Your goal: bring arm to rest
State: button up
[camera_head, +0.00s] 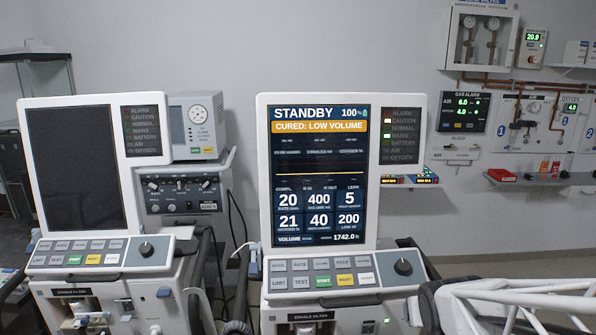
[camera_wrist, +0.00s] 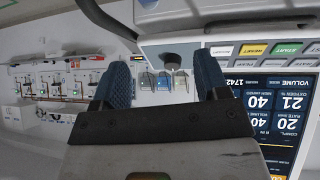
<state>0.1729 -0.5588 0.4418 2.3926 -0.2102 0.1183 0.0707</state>
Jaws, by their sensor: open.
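My gripper (camera_wrist: 160,78) shows in the wrist view with its two blue-padded fingers apart and nothing between them. That view is upside down. The right ventilator (camera_head: 340,185) has a lit screen reading STANDBY, 100%, with an orange band CURED: LOW VOLUME. Its screen also shows at the right of the wrist view (camera_wrist: 285,115). The fingers appear beside the ventilator; whether they touch anything cannot be told. The gripper's fingers cannot be made out in the head view.
The left ventilator (camera_head: 80,175) has a dark screen, with a grey unit (camera_head: 196,125) behind it. A gas alarm panel (camera_head: 463,110) and a valve box (camera_head: 480,40) hang on the wall. A shelf (camera_head: 540,178) holds small items. Cables hang between the ventilators.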

jog(key=s+a+r+g, duration=0.3)
jog(key=s+a+r, duration=0.1)
jog(key=s, duration=0.3)
jog(key=s+a+r+g+y, duration=0.1)
jog(key=s+a+r, duration=0.3)
jog(key=s, duration=0.4)
jog(key=shift+s+r+g+y, duration=0.25)
jog(key=shift+g+y, duration=0.05)
jog(key=shift+g, duration=0.6)
